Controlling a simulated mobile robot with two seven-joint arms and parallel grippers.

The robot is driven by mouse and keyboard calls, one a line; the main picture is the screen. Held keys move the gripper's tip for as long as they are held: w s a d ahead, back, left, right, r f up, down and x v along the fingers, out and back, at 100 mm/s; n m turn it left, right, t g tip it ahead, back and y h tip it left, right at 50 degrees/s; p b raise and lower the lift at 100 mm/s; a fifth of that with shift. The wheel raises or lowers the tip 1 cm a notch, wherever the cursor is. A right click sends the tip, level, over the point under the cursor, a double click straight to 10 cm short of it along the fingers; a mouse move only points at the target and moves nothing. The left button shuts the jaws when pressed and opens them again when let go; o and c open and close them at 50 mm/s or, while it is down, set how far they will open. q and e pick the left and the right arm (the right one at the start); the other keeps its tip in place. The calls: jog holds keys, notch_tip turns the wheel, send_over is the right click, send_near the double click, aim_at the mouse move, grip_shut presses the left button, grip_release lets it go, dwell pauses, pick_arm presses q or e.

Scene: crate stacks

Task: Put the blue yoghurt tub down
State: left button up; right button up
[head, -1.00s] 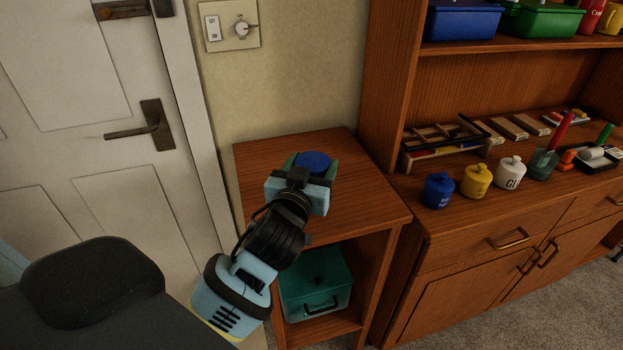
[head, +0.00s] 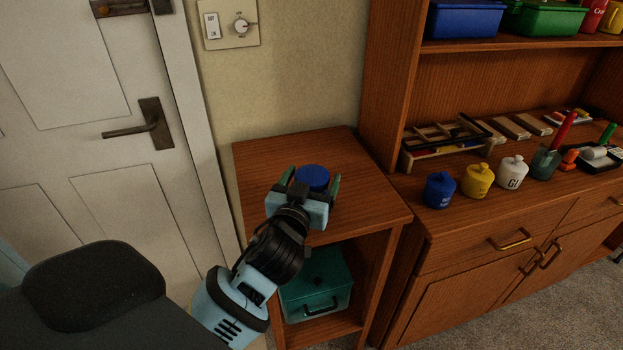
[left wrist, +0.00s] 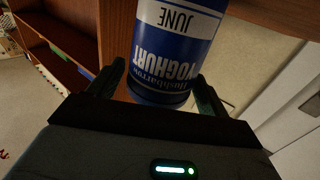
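The blue yoghurt tub (head: 312,177) appears to stand upright on the top of the small wooden side table (head: 370,205). In the left wrist view the tub (left wrist: 172,45) shows its blue and white label, upside down in the picture. My left gripper (head: 310,184) is open around the tub, one finger on each side. A gap shows between the tub and the fingers in the head view. The tub's base is hidden in the head view by the gripper. My right gripper is not in view.
A teal box (head: 318,285) sits on the table's lower shelf. To the right a wooden cabinet (head: 470,245) carries blue (head: 440,190), yellow (head: 478,181) and white (head: 512,173) pots. A door (head: 70,130) stands at the left. The tabletop around the tub is clear.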

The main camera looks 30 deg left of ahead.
pick_arm(q)
jog(key=shift+o, duration=0.6)
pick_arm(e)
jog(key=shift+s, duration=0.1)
pick_arm(q)
jog(key=shift+r, duration=0.1)
jog(key=shift+r, duration=0.15)
jog(key=b+v, duration=0.1)
jog(key=v, duration=1.1)
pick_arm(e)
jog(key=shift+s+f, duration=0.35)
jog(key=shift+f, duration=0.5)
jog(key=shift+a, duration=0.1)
